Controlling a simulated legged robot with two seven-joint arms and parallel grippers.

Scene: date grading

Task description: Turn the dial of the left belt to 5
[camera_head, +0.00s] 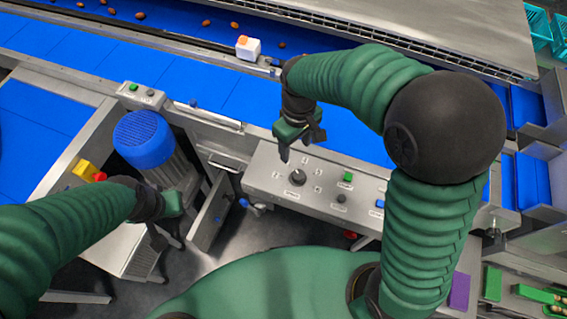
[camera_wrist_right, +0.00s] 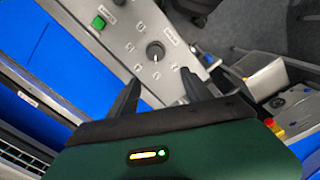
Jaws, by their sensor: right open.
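The dial is a black round knob (camera_head: 297,178) on a grey control panel (camera_head: 262,178), with small printed marks around it. In the right wrist view the dial (camera_wrist_right: 155,51) shows a light pointer line; I cannot read the number it points to. My right gripper (camera_head: 302,150) is open and empty, above the panel just behind the dial in the head view. In the right wrist view its fingers (camera_wrist_right: 160,82) point toward the dial, with a gap between them and the knob. My left gripper (camera_head: 168,228) is low at the left, away from the panel; its fingers are unclear.
The panel also carries a green button (camera_head: 347,177), a smaller black knob (camera_head: 341,198) and a blue button (camera_head: 379,204). A blue belt (camera_head: 250,100) runs behind it, with a white box (camera_head: 247,48) at its far side. A blue-capped motor (camera_head: 143,138) stands left.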

